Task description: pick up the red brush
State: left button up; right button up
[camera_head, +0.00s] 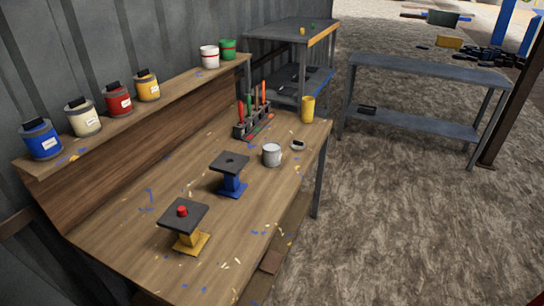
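A red-handled tool that looks like the red brush (241,110) stands upright at the left end of a dark rack (251,129) on the wooden workbench (120,240). Its lower end is hidden in the rack. A green-handled tool (249,101) and orange-handled ones (263,92) stand beside it in the same rack. The handles are small, so the brush shape is not clear. Neither of my grippers shows in the head view.
A blue stand (231,187), a yellow stand (187,240) with a red piece (182,211), a white mug (271,155) and a yellow cup (308,109) are on the bench. Paint cans (119,101) line the shelf behind. Bare bench lies between stands and shelf.

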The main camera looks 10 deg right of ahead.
aim_at(240, 110)
jog(key=z, duration=0.7)
jog(key=i+l+z, duration=0.25)
jog(key=i+z, duration=0.25)
jog(key=i+l+z, duration=0.15)
jog(key=i+z, duration=0.15)
jog(key=z, duration=0.15)
jog(key=i, duration=3.5)
jog(key=i+u, duration=0.35)
jog(key=i+l+u, duration=0.15)
jog(key=u, duration=0.25)
jog(key=i+l+u, duration=0.2)
jog(key=u, duration=2.05)
jog(key=i+l, duration=0.05)
jog(key=l, duration=0.05)
